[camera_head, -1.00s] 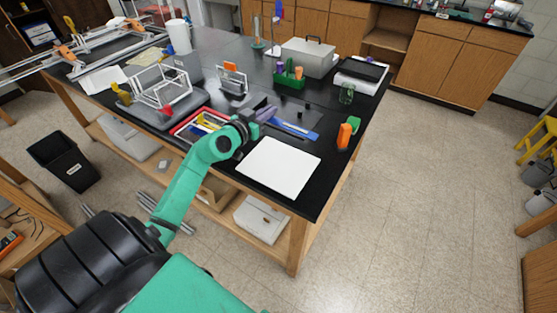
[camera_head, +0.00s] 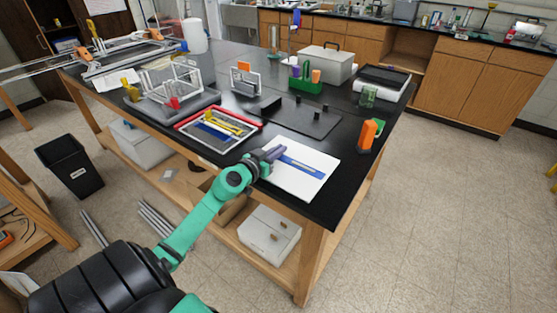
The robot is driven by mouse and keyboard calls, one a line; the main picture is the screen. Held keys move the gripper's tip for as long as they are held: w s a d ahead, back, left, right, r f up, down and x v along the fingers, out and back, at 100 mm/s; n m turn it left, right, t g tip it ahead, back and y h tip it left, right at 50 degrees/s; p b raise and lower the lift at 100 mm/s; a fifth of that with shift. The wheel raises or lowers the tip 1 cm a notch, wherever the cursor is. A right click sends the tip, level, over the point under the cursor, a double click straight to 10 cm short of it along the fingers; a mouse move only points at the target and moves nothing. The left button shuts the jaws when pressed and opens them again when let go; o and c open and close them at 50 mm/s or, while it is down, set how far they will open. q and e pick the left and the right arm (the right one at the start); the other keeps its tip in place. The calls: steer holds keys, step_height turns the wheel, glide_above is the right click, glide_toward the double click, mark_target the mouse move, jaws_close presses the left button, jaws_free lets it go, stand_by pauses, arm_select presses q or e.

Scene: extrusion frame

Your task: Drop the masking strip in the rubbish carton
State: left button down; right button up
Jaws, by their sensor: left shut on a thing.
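A long blue strip (camera_head: 303,166), which I take as the masking strip, shows over the white board (camera_head: 300,188) at the table's front. My left gripper (camera_head: 274,153) is shut on its left end; I cannot tell how far the strip is above the board. A black open bin (camera_head: 72,170) with a white label stands on the floor at the left, apart from the table. Its label is too small to read, so I cannot tell whether it is the rubbish carton. My right gripper is out of view.
A red-edged tray (camera_head: 226,143) with yellow and blue items lies left of my gripper. A black mat (camera_head: 315,118) lies behind it. An orange object (camera_head: 368,134) stands at the right edge. A brown box (camera_head: 232,208) shows partly under the table. Floor right of the table is clear.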

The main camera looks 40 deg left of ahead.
arm_select(q)
steer(key=shift+r, duration=0.1)
steer(key=c, duration=1)
jaws_free()
